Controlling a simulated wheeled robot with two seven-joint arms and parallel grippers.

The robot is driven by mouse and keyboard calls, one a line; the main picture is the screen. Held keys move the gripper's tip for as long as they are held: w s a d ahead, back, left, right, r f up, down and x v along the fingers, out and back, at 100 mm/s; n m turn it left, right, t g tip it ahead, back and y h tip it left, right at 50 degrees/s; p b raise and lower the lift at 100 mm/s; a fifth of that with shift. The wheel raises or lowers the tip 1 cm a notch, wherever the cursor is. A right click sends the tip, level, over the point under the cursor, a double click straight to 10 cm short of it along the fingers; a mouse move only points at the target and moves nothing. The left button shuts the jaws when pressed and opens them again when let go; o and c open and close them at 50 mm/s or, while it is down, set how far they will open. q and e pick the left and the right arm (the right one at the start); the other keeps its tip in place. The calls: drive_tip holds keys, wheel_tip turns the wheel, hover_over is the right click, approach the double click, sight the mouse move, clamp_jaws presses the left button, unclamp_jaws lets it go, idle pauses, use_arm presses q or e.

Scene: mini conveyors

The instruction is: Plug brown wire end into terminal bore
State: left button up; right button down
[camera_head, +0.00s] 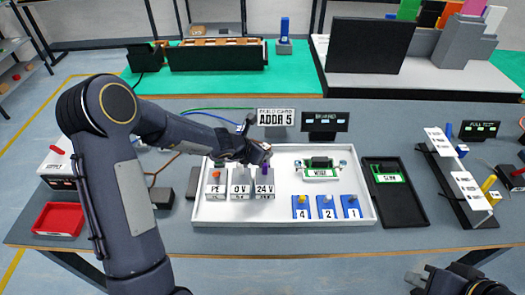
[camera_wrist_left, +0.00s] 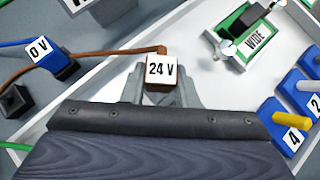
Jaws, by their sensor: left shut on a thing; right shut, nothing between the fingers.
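My left gripper (camera_head: 258,152) is shut on the brown wire end, a brown block tagged 24 V (camera_wrist_left: 161,70). The brown wire (camera_wrist_left: 105,52) runs off to the left from its top in the left wrist view. My right gripper (camera_head: 465,284) is shut and empty at the lower right.
The white tray (camera_head: 290,221) also holds a green WIDE part (camera_head: 320,172) and blue blocks marked 4, 2 and 1 (camera_head: 326,207). A blue wire end tagged 0 V (camera_wrist_left: 38,52) stands left. A black tray (camera_head: 410,213) lies right, a red bin (camera_head: 58,219) far left.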

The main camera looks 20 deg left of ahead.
drive_tip(key=shift+f+b, duration=1.25)
idle(6.5)
drive_tip(key=shift+r, duration=0.2)
